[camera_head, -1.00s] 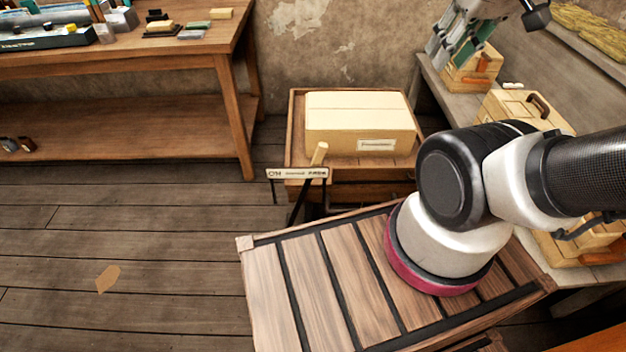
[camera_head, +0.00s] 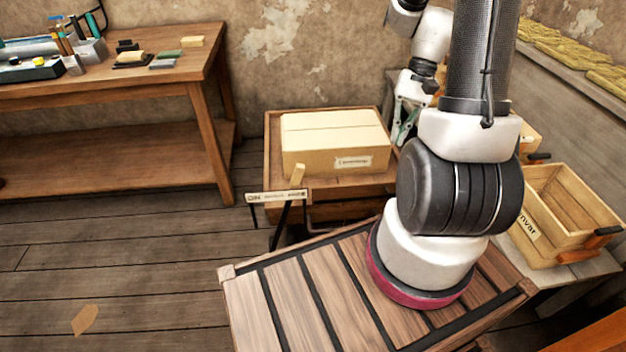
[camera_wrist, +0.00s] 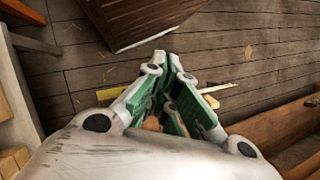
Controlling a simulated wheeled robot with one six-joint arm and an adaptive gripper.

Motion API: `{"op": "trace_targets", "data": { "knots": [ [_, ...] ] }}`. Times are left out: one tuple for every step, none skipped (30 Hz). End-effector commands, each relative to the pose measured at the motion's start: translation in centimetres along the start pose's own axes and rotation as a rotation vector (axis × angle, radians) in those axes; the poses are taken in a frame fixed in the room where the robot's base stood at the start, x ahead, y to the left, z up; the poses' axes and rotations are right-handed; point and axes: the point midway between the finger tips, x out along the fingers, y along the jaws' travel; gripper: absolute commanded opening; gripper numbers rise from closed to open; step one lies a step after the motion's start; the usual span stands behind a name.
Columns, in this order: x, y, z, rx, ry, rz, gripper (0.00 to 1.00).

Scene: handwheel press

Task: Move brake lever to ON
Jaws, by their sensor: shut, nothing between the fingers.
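The brake lever (camera_head: 283,215) is a dark rod with a pale wooden grip on top. A pale strip beyond the fingers looks like the label plate (camera_wrist: 217,88).
A cardboard box (camera_head: 335,140) sits on a wooden cabinet (camera_head: 272,150) behind the lever. A workbench (camera_head: 190,75) with tools stands at the left. An open crate (camera_head: 540,215) is on a bench at the right.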

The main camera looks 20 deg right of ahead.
Motion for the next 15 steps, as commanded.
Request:
{"op": "trace_targets", "data": {
  "knots": [
    [1.4, 0.2, -1.0, 0.051, -0.043, -0.027, 0.0],
    [2.1, 0.1, -1.6, 0.081, -0.064, -0.046, 0.0],
    [3.1, 0.1, -2.3, 0.12, -0.094, -0.07, 0.0],
    [3.9, 0.1, -2.9, 0.15, -0.114, -0.088, 0.0],
    [4.7, 0.1, -3.4, 0.18, -0.135, -0.107, 0.0],
    [5.8, 0.1, -4.2, 0.221, -0.162, -0.133, 0.0],
    [6.6, 0.0, -4.7, 0.252, -0.182, -0.153, 0.0],
    [7.5, 0.0, -5.3, 0.283, -0.202, -0.172, 0.0],
    [8.6, -0.1, -6.0, 0.327, -0.228, -0.201, 0.0],
    [9.5, -0.2, -6.6, 0.36, -0.249, -0.222, 0.0],
    [10.4, -0.3, -7.2, 0.393, -0.268, -0.244, 0.0],
    [11.6, -0.4, -8.0, 0.438, -0.293, -0.274, 0.0],
    [12.5, -0.6, -8.5, 0.472, -0.312, -0.296, 0.0],
    [13.4, -0.7, -9.2, 0.506, -0.329, -0.319, 0.0],
    [14.6, -0.9, -10.0, 0.553, -0.353, -0.351, 0.0]
  ]
}}
